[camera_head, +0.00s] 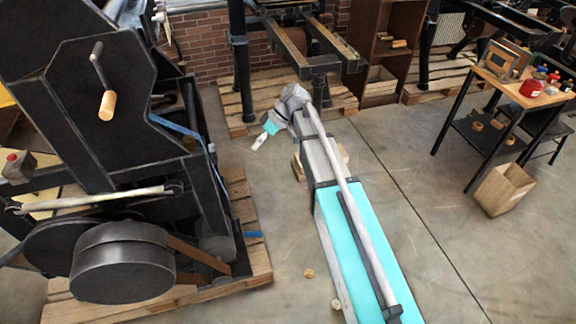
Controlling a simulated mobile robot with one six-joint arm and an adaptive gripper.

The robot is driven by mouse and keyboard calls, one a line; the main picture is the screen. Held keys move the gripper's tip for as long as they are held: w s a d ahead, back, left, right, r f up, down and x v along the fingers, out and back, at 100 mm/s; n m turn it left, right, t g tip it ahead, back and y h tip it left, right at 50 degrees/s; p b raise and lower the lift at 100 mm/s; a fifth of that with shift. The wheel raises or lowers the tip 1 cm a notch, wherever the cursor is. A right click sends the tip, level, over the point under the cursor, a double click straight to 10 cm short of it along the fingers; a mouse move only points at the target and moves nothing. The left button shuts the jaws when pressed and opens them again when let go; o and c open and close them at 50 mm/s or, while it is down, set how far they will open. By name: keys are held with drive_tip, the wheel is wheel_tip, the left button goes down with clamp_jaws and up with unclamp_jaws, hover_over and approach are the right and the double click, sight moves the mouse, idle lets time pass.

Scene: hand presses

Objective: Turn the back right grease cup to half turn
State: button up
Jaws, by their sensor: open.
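I cannot make out any grease cup for certain, including the back right one. A large black hand press (100,110) fills the left side, with a wooden-handled crank (109,103), a pale roller (90,200) and a dark drum (123,262). A second dark press (300,48) stands at the back centre, by a brick wall. My gripper (258,142) is small in the view, with teal and white parts. It hangs empty over open floor, between the two presses, touching neither. It is open.
Wooden pallets (262,255) lie under the presses. At right stand a side table (520,90) with red containers and a wooden bin (503,188). A wooden cabinet (388,45) stands behind. The concrete floor (420,220) right of centre is clear.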

drive_tip(key=s+d+f+m+t+h, duration=0.1)
drive_tip(key=s+d+f+m+h, duration=0.2)
drive_tip(key=s+d+m, duration=0.3)
drive_tip(key=shift+d+f+t+b, duration=0.4)
drive_tip(key=shift+d+f, duration=0.25)
drive_tip(key=shift+d, duration=0.95)
drive_tip(key=m+g+y+b, duration=0.7)
drive_tip(key=m+y+b, duration=0.35)
drive_tip(key=m, duration=1.05)
approach(189, 141)
drive_tip(key=shift+w+d+f+b, duration=0.2)
drive_tip(key=shift+w+d+f, duration=0.05)
drive_tip(key=shift+w+d, duration=0.5)
drive_tip(key=shift+w+d+f+b, duration=0.15)
drive_tip(key=shift+w+d+f, duration=0.1)
drive_tip(key=shift+w+d, duration=0.45)
drive_tip(key=shift+s+a, duration=0.1)
drive_tip(key=shift+a, duration=0.05)
drive_tip(key=x, duration=1.3)
drive_tip(key=shift+s+a, duration=0.1)
drive_tip(key=shift+a, duration=0.1)
